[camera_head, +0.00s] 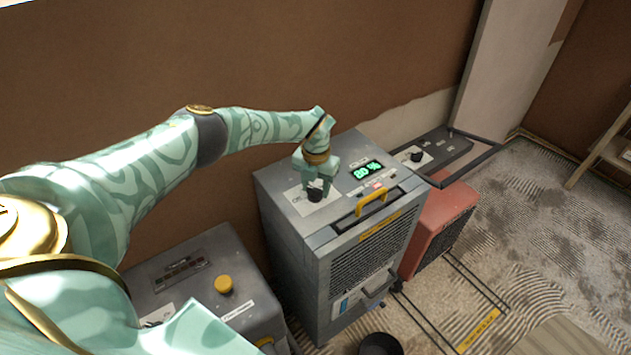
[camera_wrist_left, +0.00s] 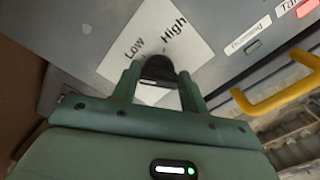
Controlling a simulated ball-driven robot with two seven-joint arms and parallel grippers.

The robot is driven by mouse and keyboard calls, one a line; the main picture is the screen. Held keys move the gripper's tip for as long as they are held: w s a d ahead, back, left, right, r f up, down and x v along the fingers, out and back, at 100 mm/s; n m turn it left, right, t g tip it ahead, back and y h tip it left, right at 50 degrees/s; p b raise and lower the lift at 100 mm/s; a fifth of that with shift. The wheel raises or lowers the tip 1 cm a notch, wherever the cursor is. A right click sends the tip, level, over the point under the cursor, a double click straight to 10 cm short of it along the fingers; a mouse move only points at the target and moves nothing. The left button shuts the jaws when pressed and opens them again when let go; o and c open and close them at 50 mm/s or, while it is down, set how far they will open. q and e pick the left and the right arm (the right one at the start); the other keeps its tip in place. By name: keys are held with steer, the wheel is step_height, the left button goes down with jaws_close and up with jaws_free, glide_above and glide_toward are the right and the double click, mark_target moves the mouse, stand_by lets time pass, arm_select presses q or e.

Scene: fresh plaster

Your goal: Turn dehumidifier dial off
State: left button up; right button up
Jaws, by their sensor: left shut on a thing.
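The grey dehumidifier (camera_head: 290,235) stands in the middle of the head view, with a lit green display (camera_head: 368,170) on its top. Its black dial (camera_head: 315,196) sits on a white label (camera_head: 298,202) at the left of the top panel. In the left wrist view the dial (camera_wrist_left: 158,67) shows between the fingers, and "Low" and "High" are readable on the label beyond it. My left gripper (camera_head: 317,184) reaches down from above and is shut on the dial, one finger on each side. The fingers hide part of the dial; its pointer setting cannot be told. My right gripper is not in view.
A yellow handle (camera_head: 371,202) rises at the dehumidifier's front edge. A grey box with a yellow button (camera_head: 223,284) stands at lower left. A red unit (camera_head: 440,222) and a dark panel with a black knob (camera_head: 417,155) are to the right. A brown wall is behind.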

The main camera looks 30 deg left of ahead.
arm_select(q)
steer(key=n, duration=0.1)
steer(key=n+p, duration=0.1)
steer(key=n, duration=0.1)
steer(key=shift+w+a+r, duration=0.1)
steer(key=shift+r, duration=0.15)
steer(key=shift+n+p, duration=0.75)
steer(key=shift+n, duration=0.75)
steer(key=shift+f, duration=0.1)
steer(key=shift+a, duration=0.1)
steer(key=o, duration=1)
step_height(320, 180, up, 7)
steer(key=p, duration=0.3)
step_height(320, 180, up, 9)
steer(key=shift+r+p, duration=0.1)
steer(key=shift+p, duration=0.5)
